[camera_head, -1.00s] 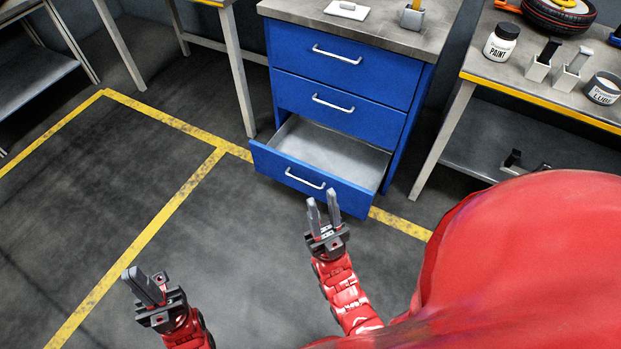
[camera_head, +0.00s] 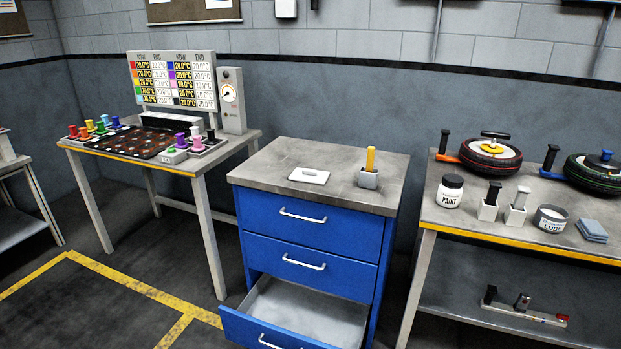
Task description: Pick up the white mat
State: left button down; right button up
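A flat white square piece, which looks like the white mat (camera_head: 309,176), lies on the grey top of the blue drawer cabinet (camera_head: 310,228). A small light bar rests on the middle of it. Neither of my grippers is in the head view, so their distance from the mat and whether they are open are hidden.
The cabinet's bottom drawer (camera_head: 262,335) is pulled open and looks empty. A small grey holder (camera_head: 368,179) with a yellow stick stands right of the mat. A control-panel table (camera_head: 228,149) is to the left; a workbench (camera_head: 450,226) with tyres and jars is to the right.

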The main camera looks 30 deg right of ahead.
aim_at(301, 176)
jog(key=i+z, duration=0.1)
jog(key=z, duration=0.65)
jog(key=i+j+z, duration=0.75)
jog(key=z, duration=0.15)
jog(key=j, duration=0.1)
